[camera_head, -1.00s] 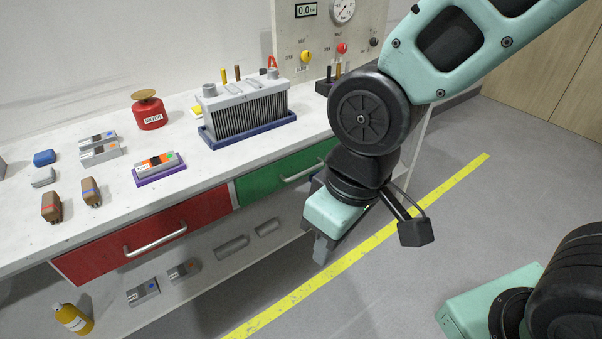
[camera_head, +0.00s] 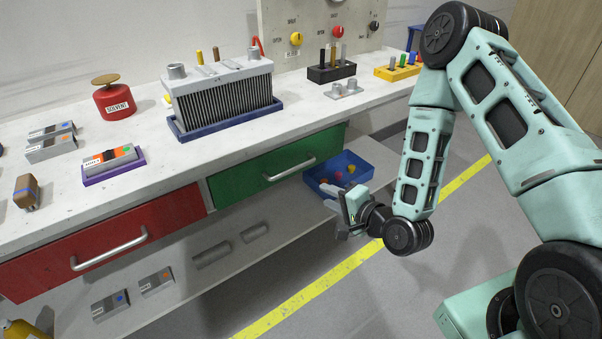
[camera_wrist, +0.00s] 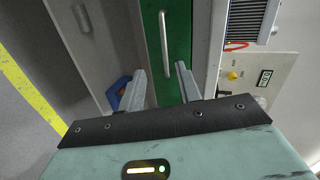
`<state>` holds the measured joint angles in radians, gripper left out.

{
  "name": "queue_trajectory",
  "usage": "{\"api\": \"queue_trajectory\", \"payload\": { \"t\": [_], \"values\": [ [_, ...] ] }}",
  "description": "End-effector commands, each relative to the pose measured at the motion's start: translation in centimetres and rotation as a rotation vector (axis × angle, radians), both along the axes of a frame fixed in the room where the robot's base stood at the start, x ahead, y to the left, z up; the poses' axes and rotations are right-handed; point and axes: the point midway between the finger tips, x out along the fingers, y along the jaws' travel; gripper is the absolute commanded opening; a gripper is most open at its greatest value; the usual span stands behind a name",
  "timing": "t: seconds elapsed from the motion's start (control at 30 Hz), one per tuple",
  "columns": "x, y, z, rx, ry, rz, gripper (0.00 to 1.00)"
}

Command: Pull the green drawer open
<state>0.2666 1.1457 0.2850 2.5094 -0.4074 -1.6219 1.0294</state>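The green drawer (camera_head: 240,184) sits under the worktop, right of the red drawer, with its front about flush with the bench. Its silver bar handle (camera_head: 290,169) runs along the front. My gripper (camera_head: 336,217) is in front of the bench, lower than the handle and to its right, apart from it. In the wrist view, my gripper (camera_wrist: 160,82) has its two grey fingers spread with nothing between them. The green drawer (camera_wrist: 181,60) fills the area beyond the fingers, and its handle (camera_wrist: 164,36) stands upright in that picture, ahead of the fingertips.
A red drawer (camera_head: 160,222) with a similar handle is to the left. A blue bin (camera_head: 361,170) with small coloured items is on the lower shelf, close behind my gripper. A finned grey block in a blue tray (camera_head: 190,134) stands above. The floor in front is clear.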

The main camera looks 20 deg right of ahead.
Motion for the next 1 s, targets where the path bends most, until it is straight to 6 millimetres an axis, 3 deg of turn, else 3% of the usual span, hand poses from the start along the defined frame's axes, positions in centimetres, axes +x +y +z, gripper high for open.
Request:
{"api": "queue_trajectory", "payload": {
  "t": [0.13, 0.37, 1.0],
  "values": [
    [-0.4, -1.5, -0.8, 0.097, -0.032, -0.076, 0.34],
    [1.2, -1.2, -0.9, 0.114, -0.047, -0.089, 0.34],
    [13.0, 2.7, -3.5, 0.111, -0.045, -0.087, 0.34]
  ]
}}
